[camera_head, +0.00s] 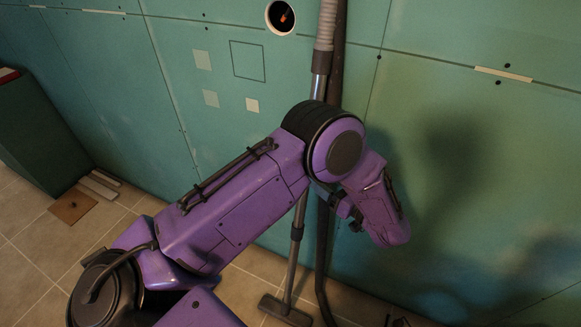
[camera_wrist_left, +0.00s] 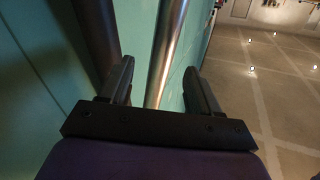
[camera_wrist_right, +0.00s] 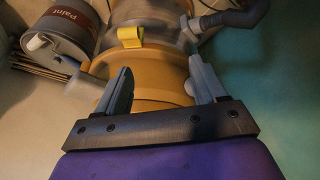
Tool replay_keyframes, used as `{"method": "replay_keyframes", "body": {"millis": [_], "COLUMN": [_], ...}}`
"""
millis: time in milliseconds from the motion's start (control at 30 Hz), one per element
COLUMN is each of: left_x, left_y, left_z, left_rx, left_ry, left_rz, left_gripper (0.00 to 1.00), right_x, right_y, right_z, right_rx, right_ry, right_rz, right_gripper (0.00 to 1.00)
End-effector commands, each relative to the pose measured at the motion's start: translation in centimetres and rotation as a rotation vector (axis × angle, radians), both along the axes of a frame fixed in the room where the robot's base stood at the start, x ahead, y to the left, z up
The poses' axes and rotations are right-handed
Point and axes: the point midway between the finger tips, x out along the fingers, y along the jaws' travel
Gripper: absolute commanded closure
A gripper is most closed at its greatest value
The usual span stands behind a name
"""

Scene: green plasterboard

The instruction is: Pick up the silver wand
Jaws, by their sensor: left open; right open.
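The silver wand (camera_head: 318,88) is a shiny metal tube leaning upright along the green wall, with a ribbed grip at its top and a floor head at its foot. My left arm covers its middle. In the left wrist view the wand (camera_wrist_left: 168,50) runs between the two open fingers of my left gripper (camera_wrist_left: 159,66); the fingers look apart from it. In the head view that gripper (camera_head: 347,212) is partly hidden by its own arm, just right of the wand. My right gripper (camera_wrist_right: 158,80) is open and empty, facing a yellow-orange machine body (camera_wrist_right: 150,60).
A dark hose (camera_wrist_left: 95,35) hangs beside the wand, close to one left finger. The floor head (camera_head: 285,311) rests on the tiles. A paint can (camera_wrist_right: 62,38) stands beside the machine body. A dark green box (camera_head: 40,130) is at far left. Tiled floor shows at lower left.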

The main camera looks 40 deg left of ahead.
Motion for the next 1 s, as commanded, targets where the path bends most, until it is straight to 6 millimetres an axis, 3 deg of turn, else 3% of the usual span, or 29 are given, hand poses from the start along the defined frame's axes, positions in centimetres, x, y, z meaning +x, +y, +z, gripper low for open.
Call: {"method": "replay_keyframes", "body": {"millis": [400, 700, 900, 1000], "left_x": [0.8, 1.0, 1.0, 1.0], "left_y": [6.4, 7.2, 7.2, 7.2], "left_z": [1.0, 0.7, 0.7, 0.8], "left_rx": [-0.001, 0.001, 0.001, 0.001], "left_ry": [0.001, -0.001, -0.001, -0.001], "left_rz": [0.000, -0.004, -0.004, -0.004], "left_gripper": [0.38, 0.38, 1.00, 0.99], "right_x": [0.0, 0.0, 0.0, 0.0], "right_y": [0.0, 0.0, 0.0, 0.0], "right_z": [2.9, 2.8, 2.8, 2.8], "right_rx": [0.000, 0.000, 0.000, 0.000], "right_ry": [0.000, 0.000, 0.000, 0.000], "right_rz": [0.000, 0.000, 0.000, 0.000], "right_gripper": [0.30, 0.30, 0.30, 0.30]}}
